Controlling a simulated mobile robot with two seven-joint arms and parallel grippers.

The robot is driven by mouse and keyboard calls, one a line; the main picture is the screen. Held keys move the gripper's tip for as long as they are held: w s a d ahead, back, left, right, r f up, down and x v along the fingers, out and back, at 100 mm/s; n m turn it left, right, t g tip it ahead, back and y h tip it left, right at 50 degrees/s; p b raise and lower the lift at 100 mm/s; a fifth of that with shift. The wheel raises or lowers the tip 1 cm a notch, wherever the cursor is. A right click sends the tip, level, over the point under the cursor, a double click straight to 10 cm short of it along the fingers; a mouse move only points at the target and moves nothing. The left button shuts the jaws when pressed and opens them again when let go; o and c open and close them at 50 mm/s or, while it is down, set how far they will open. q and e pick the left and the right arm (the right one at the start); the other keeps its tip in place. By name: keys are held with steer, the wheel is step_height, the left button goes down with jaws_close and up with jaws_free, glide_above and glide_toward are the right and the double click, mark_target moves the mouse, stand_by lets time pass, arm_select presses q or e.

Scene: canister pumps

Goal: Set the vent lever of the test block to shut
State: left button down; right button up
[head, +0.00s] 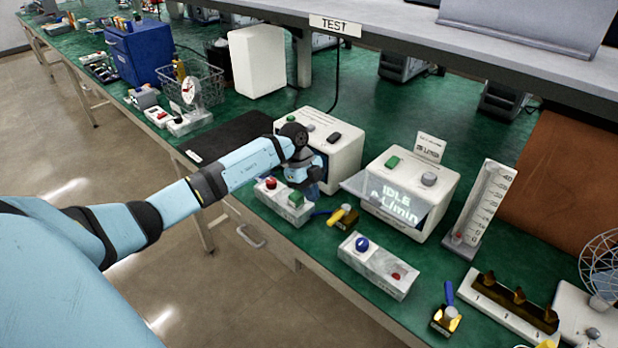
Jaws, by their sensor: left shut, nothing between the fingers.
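A small brass block with a yellow lever (338,215) sits on the green bench top, just right of my left gripper. A second small brass block (446,320) with a blue lever (449,294) stands near the front edge at the lower right. I cannot tell from labels which one is the test block, or read either lever's marked setting. The blue lever points up and away; the yellow one points toward the lower left. My left gripper (304,188) is shut and empty, pointing down by the button box. My right gripper is out of view.
A button box (270,196) lies by my left gripper, with a white machine (345,155) behind. A white meter (385,215) reads IDLE. A blue-knob box (365,268), a flow tube (484,203) and a brass-fitted rail (488,300) stand further right. Bare bench separates them.

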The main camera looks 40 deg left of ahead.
mark_target(338, 217)
arm_select(q)
steer(key=shift+x, duration=1.1)
steer(key=shift+s+d, duration=0.1)
steer(key=shift+d, duration=1.95)
